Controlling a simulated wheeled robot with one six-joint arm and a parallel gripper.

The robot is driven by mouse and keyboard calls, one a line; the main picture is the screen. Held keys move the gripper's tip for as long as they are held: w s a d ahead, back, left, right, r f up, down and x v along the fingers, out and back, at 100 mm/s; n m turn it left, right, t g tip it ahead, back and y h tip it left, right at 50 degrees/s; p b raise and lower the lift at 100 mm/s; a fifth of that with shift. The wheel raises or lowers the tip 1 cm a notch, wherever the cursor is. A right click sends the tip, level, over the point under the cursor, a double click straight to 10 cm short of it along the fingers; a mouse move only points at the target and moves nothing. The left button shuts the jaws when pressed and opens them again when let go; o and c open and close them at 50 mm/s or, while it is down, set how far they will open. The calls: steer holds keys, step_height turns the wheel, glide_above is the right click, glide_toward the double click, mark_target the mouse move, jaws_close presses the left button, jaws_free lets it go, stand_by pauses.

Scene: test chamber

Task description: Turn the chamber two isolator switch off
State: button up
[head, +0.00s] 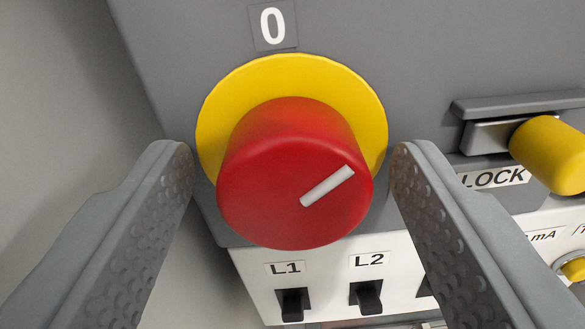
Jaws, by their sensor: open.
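A red rotary isolator knob (280,190) sits on a round yellow backing plate (215,115) on a grey panel. A white pointer mark (327,187) on the knob's face points up and to the right, not at the "0" label (273,26) above the plate. My gripper (292,158) is open, with one finger on each side of the knob. Gaps seem to show between the fingers and the knob, and I see nothing held. No chamber number shows in view.
At the right, a yellow cylinder (552,153) juts out by a "LOCK" label (493,178). Below, a white panel (255,285) carries black toggles marked L1 (293,303) and L2 (367,297). A plain grey wall (60,100) lies at the left.

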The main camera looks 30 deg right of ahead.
steer(key=shift+c, duration=0.4)
steer(key=c, duration=0.9)
steer(key=shift+n, duration=2.3)
steer(key=o, duration=1)
steer(key=shift+s+a, duration=0.1)
steer(key=v, duration=1.7)
steer(key=shift+f, duration=0.1)
